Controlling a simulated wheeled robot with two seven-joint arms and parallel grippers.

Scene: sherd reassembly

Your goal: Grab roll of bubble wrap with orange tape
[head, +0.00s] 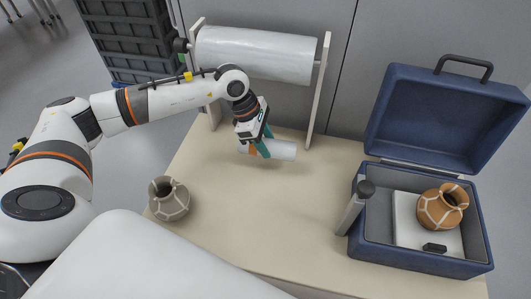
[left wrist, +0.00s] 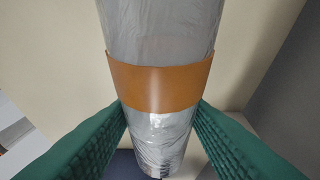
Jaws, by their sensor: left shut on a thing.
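The roll of bubble wrap (head: 282,150) is a small whitish cylinder at the back of the table, below the large roll on the stand. Its orange tape band (left wrist: 158,82) shows clearly around the shiny wrap (left wrist: 160,30) in the left wrist view. My left gripper (head: 262,149) has green fingers and is shut on this roll, one finger on each side near the tape. The fingers hide part of the roll in the head view. My right gripper is not in view.
A large white roll (head: 255,54) hangs on a stand behind. A grey pot with pale seams (head: 168,199) stands at the table's left. An open blue case (head: 425,262) at right holds an orange-brown pot (head: 441,208). A grey cylinder (head: 352,212) leans by the case. The middle table (head: 270,215) is clear.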

